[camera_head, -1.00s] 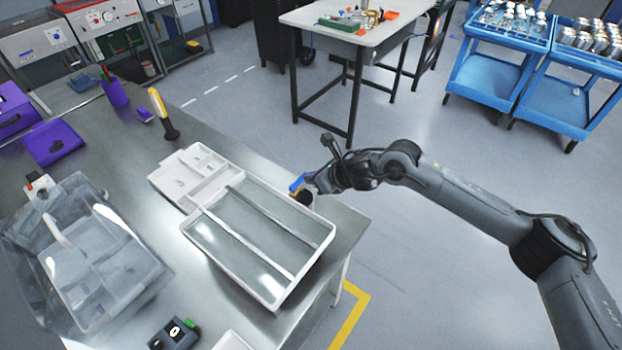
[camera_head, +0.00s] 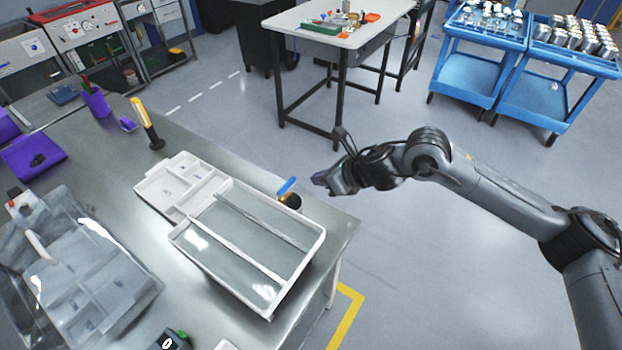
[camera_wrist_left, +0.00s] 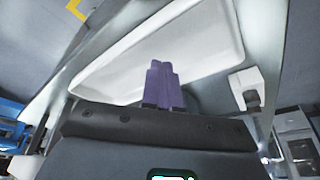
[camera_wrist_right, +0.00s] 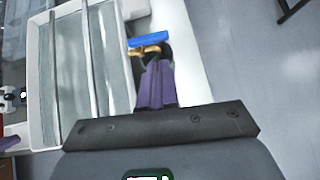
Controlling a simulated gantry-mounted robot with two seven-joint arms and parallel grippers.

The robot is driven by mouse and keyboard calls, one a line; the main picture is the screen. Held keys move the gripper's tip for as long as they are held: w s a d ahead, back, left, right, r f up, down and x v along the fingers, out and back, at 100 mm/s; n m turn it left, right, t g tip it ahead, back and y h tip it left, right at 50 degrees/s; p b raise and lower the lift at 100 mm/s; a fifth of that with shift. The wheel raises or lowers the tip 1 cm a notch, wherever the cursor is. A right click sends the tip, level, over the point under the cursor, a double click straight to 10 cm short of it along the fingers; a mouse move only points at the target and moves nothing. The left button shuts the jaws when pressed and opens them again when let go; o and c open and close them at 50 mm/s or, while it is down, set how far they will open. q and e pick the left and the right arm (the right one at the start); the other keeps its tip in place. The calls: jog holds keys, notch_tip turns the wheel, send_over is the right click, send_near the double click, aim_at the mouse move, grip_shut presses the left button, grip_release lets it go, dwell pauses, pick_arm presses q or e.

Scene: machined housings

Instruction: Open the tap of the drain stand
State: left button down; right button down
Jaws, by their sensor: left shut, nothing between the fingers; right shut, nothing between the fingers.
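The drain stand (camera_head: 291,201) is a small dark stand with a brass-yellow tap and a blue lever handle (camera_head: 287,186), at the right edge of the bench beside the white tray. In the right wrist view the blue handle (camera_wrist_right: 148,40) lies crosswise just beyond my fingertips, roughly along the brass body (camera_wrist_right: 150,51). My right gripper (camera_head: 319,180) is shut and empty, right of the stand and apart from it in the head view. Its purple fingers (camera_wrist_right: 157,80) partly hide the stand's lower part. My left gripper (camera_wrist_left: 161,80) is shut and empty in front of a white tray.
The large white divided tray (camera_head: 177,240) stands close left of the stand. A clear bin (camera_head: 150,292), a yellow-handled tool (camera_head: 146,122) and a purple cup (camera_head: 96,103) are also on the bench. Open floor lies right of the bench.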

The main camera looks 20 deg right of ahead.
pick_arm(q)
jog(key=shift+d, duration=0.1)
pick_arm(e)
jog(key=shift+v, duration=0.95)
pick_arm(q)
jog(key=shift+d, duration=0.1)
jog(key=shift+r, duration=0.15)
pick_arm(e)
jog(key=shift+r, duration=0.1)
